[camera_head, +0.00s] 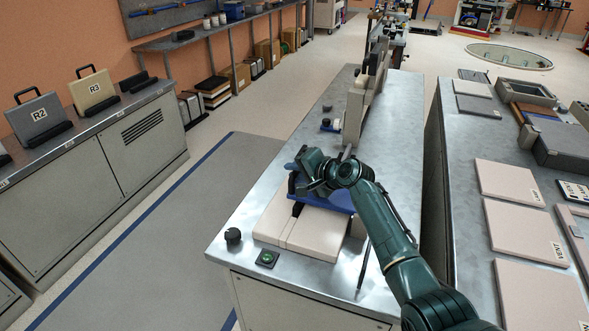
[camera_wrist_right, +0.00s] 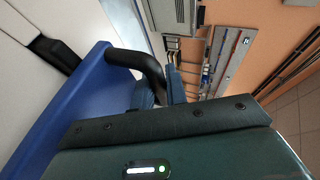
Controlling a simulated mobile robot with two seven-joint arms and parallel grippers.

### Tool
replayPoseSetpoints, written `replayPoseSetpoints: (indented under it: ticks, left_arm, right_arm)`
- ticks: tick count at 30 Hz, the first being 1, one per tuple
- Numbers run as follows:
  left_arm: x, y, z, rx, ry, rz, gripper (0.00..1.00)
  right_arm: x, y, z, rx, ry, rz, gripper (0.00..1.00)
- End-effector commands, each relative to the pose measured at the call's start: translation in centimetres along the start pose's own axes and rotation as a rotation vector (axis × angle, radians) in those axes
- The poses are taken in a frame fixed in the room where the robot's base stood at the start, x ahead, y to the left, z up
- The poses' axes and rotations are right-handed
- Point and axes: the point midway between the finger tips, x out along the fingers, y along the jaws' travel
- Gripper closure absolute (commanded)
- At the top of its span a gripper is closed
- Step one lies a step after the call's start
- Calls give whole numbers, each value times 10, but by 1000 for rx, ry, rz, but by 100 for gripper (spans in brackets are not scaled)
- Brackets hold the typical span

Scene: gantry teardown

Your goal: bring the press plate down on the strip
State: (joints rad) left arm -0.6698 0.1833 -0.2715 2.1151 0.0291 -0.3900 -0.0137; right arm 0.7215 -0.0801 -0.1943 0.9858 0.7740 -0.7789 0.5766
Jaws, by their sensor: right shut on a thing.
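The blue press plate (camera_head: 340,201) hangs over the pale two-part bed (camera_head: 312,236) in the head view; my right arm covers part of it. In the right wrist view its blue edge (camera_wrist_right: 75,110) runs across the left, with a black bar handle (camera_wrist_right: 138,60) on it. My right gripper (camera_wrist_right: 160,88) is shut on this handle. A dark piece (camera_head: 297,209) shows just below the plate's front edge; I cannot tell whether it is the strip. The gap between plate and bed is hard to judge. My left gripper is not in view.
A black knob (camera_head: 233,236) and a green-lit button box (camera_head: 267,259) stand at the bench's front left. A tall pale upright (camera_head: 355,112) stands behind the plate. The right-hand table (camera_head: 462,190) holds pale panels and grey parts.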

Motion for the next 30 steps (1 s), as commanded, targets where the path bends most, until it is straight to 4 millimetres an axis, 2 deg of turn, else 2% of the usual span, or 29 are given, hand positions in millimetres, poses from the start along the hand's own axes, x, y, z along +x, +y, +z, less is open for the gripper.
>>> replayPoseSetpoints:
  ticks: [1, 11, 12, 20, 30]
  left_arm:
    - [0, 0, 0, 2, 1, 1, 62]
    - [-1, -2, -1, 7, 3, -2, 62]
    - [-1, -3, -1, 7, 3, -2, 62]
    - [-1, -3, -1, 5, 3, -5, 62]
    - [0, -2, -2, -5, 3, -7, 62]
  right_arm:
    - [0, 9, 0, 5, -2, 14, 100]
    - [0, 11, -1, 4, -1, 18, 100]
    - [0, 11, -1, 4, -1, 18, 85]
    - [0, 9, -1, 4, 0, 15, 64]
    - [-3, 8, -2, 2, 2, 13, 64]
